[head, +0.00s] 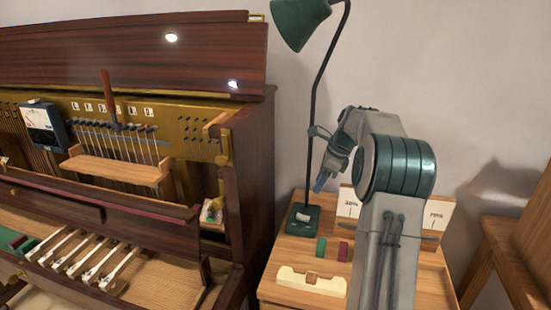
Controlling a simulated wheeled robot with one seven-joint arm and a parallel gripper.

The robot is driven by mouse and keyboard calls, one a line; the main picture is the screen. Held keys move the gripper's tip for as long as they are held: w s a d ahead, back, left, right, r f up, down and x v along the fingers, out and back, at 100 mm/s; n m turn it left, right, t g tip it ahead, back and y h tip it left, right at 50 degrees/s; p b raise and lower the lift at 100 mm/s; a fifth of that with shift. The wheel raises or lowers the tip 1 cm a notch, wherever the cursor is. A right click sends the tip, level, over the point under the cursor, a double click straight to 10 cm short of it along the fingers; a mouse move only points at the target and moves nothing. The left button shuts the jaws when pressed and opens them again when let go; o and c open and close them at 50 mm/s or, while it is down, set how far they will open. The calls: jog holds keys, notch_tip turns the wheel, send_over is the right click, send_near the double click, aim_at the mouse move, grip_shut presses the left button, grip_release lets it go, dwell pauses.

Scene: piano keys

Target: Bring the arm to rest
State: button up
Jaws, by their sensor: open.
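My arm (385,220) rises in front of the small wooden table, bends at a large green-banded joint, and reaches back and to the left. My gripper (321,183) points down over the table, beside the lamp's stem and above its base. It appears small and partly side-on, with bluish fingertips. It is open, and I see nothing between the fingers. The fingers look clear of the tabletop, though their exact height is hard to tell.
The lamp (303,218) stands close to my gripper. A cream holder (311,282), green and red blocks and white cards (438,214) are on the table (279,262). The opened piano (252,165) fills the left. A wooden chair (530,250) is at right.

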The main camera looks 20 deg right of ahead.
jog(key=s+a+r+n+h+p, duration=0.1)
jog(key=s+a+r+n, duration=0.2)
jog(key=s+a+n, duration=0.3)
jog(key=s+a+r+n+h+p, duration=0.1)
jog(key=s+a+r+n, duration=0.2)
jog(key=s+a+n, duration=0.45)
jog(key=s+a+f+n, duration=0.1)
jog(key=s+a+n, duration=0.2)
jog(key=s, duration=0.3)
jog(key=s+a+f+n+h+p, duration=0.1)
jog(key=s+a+n, duration=0.2)
jog(key=s, duration=0.3)
jog(key=s+a+f+n, duration=0.1)
jog(key=s+a+n, duration=0.2)
jog(key=s+n, duration=0.2)
jog(key=shift+s+f, duration=0.3)
jog(key=shift+s, duration=0.2)
jog(key=shift+c, duration=0.6)
